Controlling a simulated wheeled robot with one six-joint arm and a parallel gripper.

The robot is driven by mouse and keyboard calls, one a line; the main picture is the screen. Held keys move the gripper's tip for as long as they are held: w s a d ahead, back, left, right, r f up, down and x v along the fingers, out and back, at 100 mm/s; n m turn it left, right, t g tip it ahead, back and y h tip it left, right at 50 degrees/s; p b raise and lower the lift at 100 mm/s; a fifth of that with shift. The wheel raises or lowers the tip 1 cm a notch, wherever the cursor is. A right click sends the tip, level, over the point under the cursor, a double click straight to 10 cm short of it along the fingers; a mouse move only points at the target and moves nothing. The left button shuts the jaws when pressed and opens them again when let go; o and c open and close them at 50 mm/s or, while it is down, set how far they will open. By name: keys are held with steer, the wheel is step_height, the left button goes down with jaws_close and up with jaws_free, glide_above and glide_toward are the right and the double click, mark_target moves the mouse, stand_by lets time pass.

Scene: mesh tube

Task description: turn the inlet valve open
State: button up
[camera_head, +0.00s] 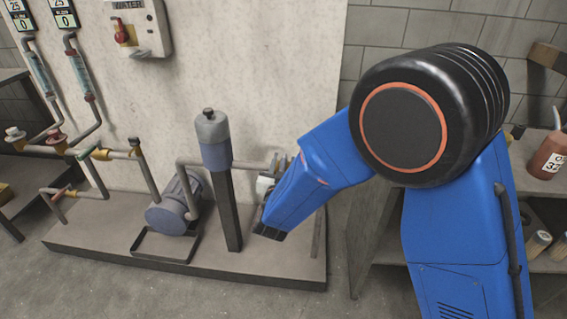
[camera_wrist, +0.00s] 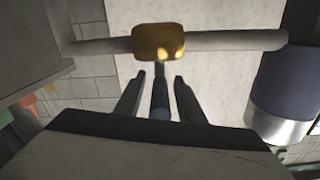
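In the wrist view a brass valve body (camera_wrist: 158,42) sits on a horizontal grey pipe (camera_wrist: 225,41). Its slim lever (camera_wrist: 160,98), dark blue along the grip, points from the body toward me. My gripper (camera_wrist: 159,76) is open, with one finger on each side of the lever and a visible gap on both sides. The fingertips end just short of the brass body. In the head view my blue arm reaches down to the right end of the pump skid, and it hides the valve and most of my gripper.
A blue-grey cylinder (camera_head: 213,140) on a dark post stands left of my arm; a blue and silver cylinder (camera_wrist: 287,95) is close right in the wrist view. A pump (camera_head: 173,207), the skid base (camera_head: 280,262), a red-switch box (camera_head: 139,30) and a right-hand shelf (camera_head: 372,235) surround the work.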

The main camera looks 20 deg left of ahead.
steer(key=shift+c, duration=0.4)
jaws_close()
steer(key=shift+d+n+y, duration=0.2)
steer(key=shift+n+y, duration=0.1)
steer(key=shift+w+d+n+g+y, duration=0.1)
steer(key=shift+d+n+g+y, duration=0.2)
steer(key=shift+y, duration=0.4)
steer(key=shift+w+d+n+g+y, duration=0.3)
steer(key=shift+w+n+g+y, duration=0.05)
steer(key=shift+n+g+y, duration=1.3)
steer(key=shift+w+d+n+g+y, duration=0.25)
steer(key=shift+w+n+g+y, duration=0.05)
steer(key=shift+n+g+y, duration=1.4)
steer(key=shift+w+d+n+g+y, duration=0.35)
steer(key=shift+n+g+y, duration=1.15)
steer(key=shift+y, duration=0.25)
steer(key=shift+g, duration=0.35)
